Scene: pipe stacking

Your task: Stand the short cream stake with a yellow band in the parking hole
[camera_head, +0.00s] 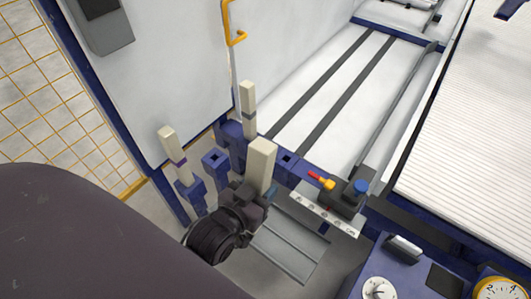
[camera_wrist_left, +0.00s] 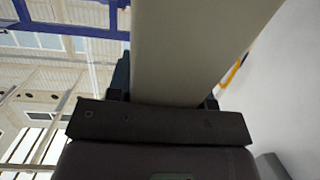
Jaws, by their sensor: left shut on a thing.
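My left gripper (camera_head: 257,190) is shut on a cream square stake (camera_head: 262,155), which stands nearly upright in the jaws. The same cream stake (camera_wrist_left: 195,50) fills the middle of the left wrist view, rising from the gripper (camera_wrist_left: 160,105). No yellow band shows on it; its lower part is hidden by the gripper. Blue blocks with empty square holes show beside it: one to its left (camera_head: 215,158) and one to its right (camera_head: 287,160). I cannot tell which is the parking hole. My right gripper is not in view.
Two other cream stakes with dark bands stand in blue sockets, one at left (camera_head: 169,140) and one behind (camera_head: 248,112). A metal bracket with a red-and-yellow lever (camera_head: 322,181) and a blue knob (camera_head: 361,186) lies to the right. A control box with a dial (camera_head: 378,290) is at lower right.

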